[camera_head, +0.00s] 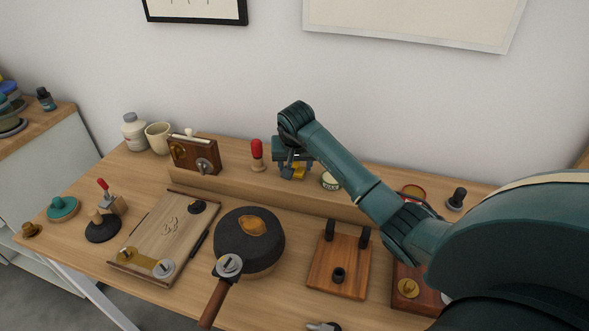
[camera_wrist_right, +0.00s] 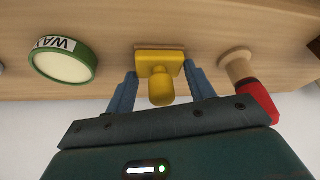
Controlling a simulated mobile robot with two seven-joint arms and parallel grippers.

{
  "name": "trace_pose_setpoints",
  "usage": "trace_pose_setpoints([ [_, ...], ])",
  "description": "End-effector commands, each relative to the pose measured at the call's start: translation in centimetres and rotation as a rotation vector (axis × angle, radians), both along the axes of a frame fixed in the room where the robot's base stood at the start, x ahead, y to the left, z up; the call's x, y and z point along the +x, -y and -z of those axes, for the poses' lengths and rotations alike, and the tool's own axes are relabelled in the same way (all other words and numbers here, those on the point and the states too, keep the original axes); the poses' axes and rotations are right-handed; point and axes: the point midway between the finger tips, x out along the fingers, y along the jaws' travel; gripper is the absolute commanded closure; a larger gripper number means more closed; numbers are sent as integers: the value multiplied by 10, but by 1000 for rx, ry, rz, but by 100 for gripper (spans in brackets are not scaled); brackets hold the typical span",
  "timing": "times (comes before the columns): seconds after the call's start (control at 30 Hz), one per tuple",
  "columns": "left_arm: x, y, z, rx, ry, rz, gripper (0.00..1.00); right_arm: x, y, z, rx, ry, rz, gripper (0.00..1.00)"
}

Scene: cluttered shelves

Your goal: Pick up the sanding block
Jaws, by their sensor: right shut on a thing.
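A yellow block with a rounded knob (camera_wrist_right: 158,62), which I take for the sanding block, is between the two blue fingers of my right gripper (camera_wrist_right: 160,74) in the right wrist view. The fingers are shut on it. In the head view my right gripper (camera_head: 293,165) reaches down over the raised back ledge, and a bit of the yellow block (camera_head: 299,172) shows under it. I cannot tell whether the block touches the ledge. My left gripper is not in view.
A red-handled tool (camera_head: 257,154) stands close left of my right gripper, and a green-rimmed wax tin (camera_head: 330,181) close right. A wooden box (camera_head: 194,153) is further left. A dark round pot (camera_head: 250,242) and a wooden board (camera_head: 168,231) lie in front, below the ledge.

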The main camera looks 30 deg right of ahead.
Motion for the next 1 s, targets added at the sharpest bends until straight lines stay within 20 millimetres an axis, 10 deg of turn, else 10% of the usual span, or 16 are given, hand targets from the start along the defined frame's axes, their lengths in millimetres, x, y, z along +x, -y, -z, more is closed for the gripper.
trace_pose_setpoints([
  [0.27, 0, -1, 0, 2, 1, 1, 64, 1, 1, -5, -1, 3, 0, 70],
  [0.7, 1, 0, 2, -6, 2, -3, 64, 1, 1, -83, -2, 6, 0, 70],
  [1.0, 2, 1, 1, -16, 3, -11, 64, 0, 0, -101, 0, 0, 1, 70],
])
